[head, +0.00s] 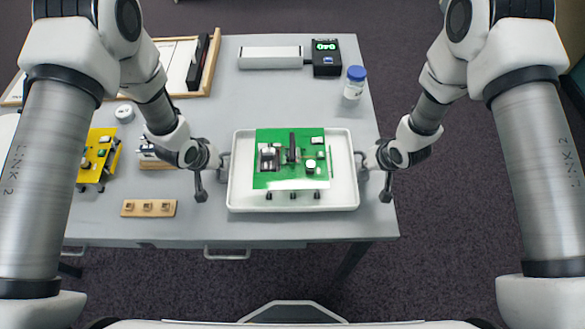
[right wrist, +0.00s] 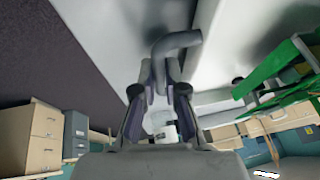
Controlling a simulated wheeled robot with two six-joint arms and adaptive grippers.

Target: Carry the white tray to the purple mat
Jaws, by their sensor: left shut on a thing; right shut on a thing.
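The white tray (head: 342,192) is over the right part of the grey table, looking level. I cannot tell whether it touches the tabletop. A green circuit board (head: 318,174) with several parts on it sits in the tray. My left gripper (head: 223,164) is shut on the tray's left handle. My right gripper (head: 361,163) is shut on the tray's right handle. In the right wrist view, the fingers of that gripper (right wrist: 160,85) are around the grey handle (right wrist: 176,42), beside the tray wall (right wrist: 208,55). I see no purple mat in either view.
A blue-lidded jar (head: 354,86), a black box with a green display (head: 326,58) and a white bar (head: 270,57) stand behind the tray. A yellow board (head: 97,158) and a wooden block (head: 148,208) lie to the left. Dark floor (head: 450,230) is clear at right.

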